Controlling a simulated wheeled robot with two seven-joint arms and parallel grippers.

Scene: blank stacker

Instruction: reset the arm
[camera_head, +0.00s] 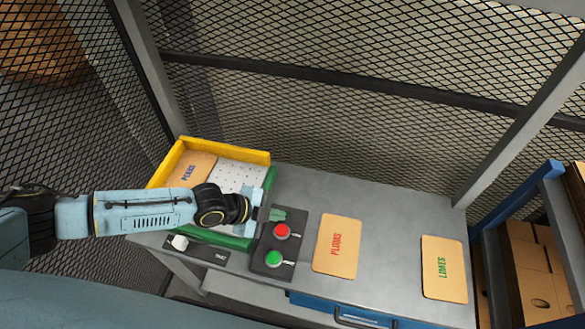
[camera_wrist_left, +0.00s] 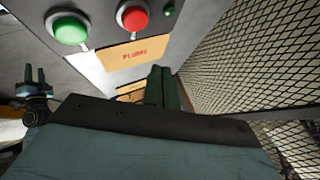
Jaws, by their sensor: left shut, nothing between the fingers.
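My left arm reaches in from the left in the head view. My left gripper (camera_head: 277,214) is over the table, close above the button box, with its dark green fingers together. In the left wrist view the fingers (camera_wrist_left: 162,88) are shut and empty. Part of the gripper's body is hidden behind the wrist in the head view. What looks like my right gripper (camera_wrist_left: 35,75) shows small at the left of the left wrist view, its two fingers apart and empty; it is not in the head view.
The button box (camera_head: 260,250) has a red button (camera_head: 281,231) and a green button (camera_head: 273,258). A yellow-and-green tray (camera_head: 228,151) lies under my forearm. The PLUMS board (camera_head: 337,247) and LIMES board (camera_head: 444,269) lie on the grey table (camera_head: 390,215). Mesh fencing (camera_head: 330,60) stands behind.

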